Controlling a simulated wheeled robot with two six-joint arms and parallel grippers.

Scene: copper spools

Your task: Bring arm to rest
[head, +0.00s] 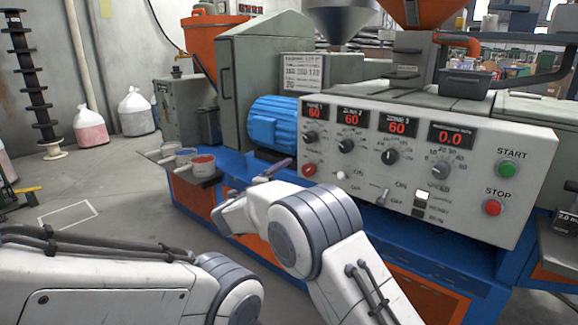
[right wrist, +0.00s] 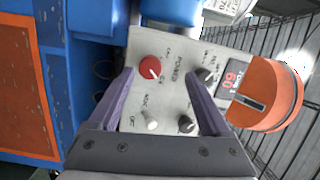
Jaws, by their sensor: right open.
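My right arm (head: 315,225) reaches up from the bottom of the head view in front of the machine's grey control panel (head: 475,130). My right gripper (head: 273,170) is partly hidden behind its own wrist, near the panel's lower left corner. In the right wrist view the right gripper (right wrist: 162,78) is open with nothing between its purple-grey fingers. The red power knob (right wrist: 151,67) lies beyond the gap, and it also shows in the head view (head: 309,170). My left arm (head: 110,285) lies across the lower left; its gripper is out of view.
The panel displays read 60, 60, 60 and 0.0. A green START button (head: 507,169) and red STOP button (head: 493,208) sit at the right. Small cups (head: 202,166) stand on the blue ledge left of my gripper. Open floor (head: 120,190) lies left.

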